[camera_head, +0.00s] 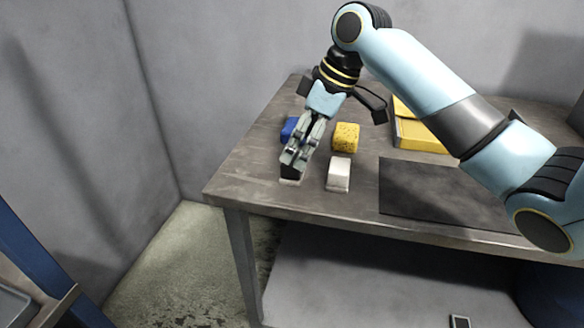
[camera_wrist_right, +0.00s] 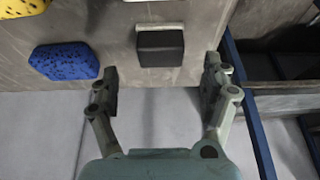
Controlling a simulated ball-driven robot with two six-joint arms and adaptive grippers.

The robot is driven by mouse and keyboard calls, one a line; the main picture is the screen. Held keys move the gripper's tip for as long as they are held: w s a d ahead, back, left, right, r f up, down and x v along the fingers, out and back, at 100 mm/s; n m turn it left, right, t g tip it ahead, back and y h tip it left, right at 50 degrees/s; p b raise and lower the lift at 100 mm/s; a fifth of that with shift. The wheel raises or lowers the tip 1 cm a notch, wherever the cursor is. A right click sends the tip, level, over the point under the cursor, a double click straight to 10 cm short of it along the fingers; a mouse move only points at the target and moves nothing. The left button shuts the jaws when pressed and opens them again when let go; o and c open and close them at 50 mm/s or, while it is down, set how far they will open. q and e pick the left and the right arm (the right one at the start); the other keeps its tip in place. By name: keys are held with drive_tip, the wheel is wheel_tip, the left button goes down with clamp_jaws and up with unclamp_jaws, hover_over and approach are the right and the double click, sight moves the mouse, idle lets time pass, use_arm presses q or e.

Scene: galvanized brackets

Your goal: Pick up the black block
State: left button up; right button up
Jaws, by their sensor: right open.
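The black block (camera_wrist_right: 160,46) lies on the table with a pale strip along one side. In the wrist view it is ahead of my right gripper (camera_wrist_right: 161,72), lined up with the gap between the fingers. In the head view, the black block (camera_head: 291,173) shows just below the fingertips, near the table's left front edge, partly hidden. My right gripper (camera_head: 294,160) is open and empty, with its fingers pointing down at the block. Whether the fingers touch it cannot be told. My left gripper is not in view.
A blue sponge (camera_wrist_right: 63,62) and a yellow sponge (camera_head: 346,137) lie behind the block. A white block (camera_head: 339,174) stands to its right. A dark mat (camera_head: 440,190) and a yellow box (camera_head: 418,136) are farther right on the table (camera_head: 235,180).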

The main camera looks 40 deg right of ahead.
sight(293, 159)
drive_tip(key=x, duration=0.4)
drive_tip(key=shift+s, duration=0.1)
drive_tip(key=shift+a+f, duration=0.1)
drive_tip(key=shift+f, duration=0.25)
drive_tip(key=shift+c, duration=0.4)
drive_tip(key=c, duration=0.5)
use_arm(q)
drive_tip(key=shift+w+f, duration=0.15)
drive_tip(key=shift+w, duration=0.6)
use_arm(e)
drive_tip(key=c, duration=0.7)
drive_tip(key=shift+r, duration=0.1)
wheel_tip(293, 159, up, 4)
drive_tip(key=shift+r, duration=0.2)
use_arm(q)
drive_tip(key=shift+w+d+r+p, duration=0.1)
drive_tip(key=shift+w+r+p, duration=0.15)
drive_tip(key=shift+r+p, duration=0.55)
use_arm(e)
drive_tip(key=s+d+r, duration=0.6)
drive_tip(key=s+d, duration=0.1)
drive_tip(key=d, duration=0.1)
drive_tip(key=shift+s+d+r, duration=0.3)
drive_tip(key=shift+d, duration=0.1)
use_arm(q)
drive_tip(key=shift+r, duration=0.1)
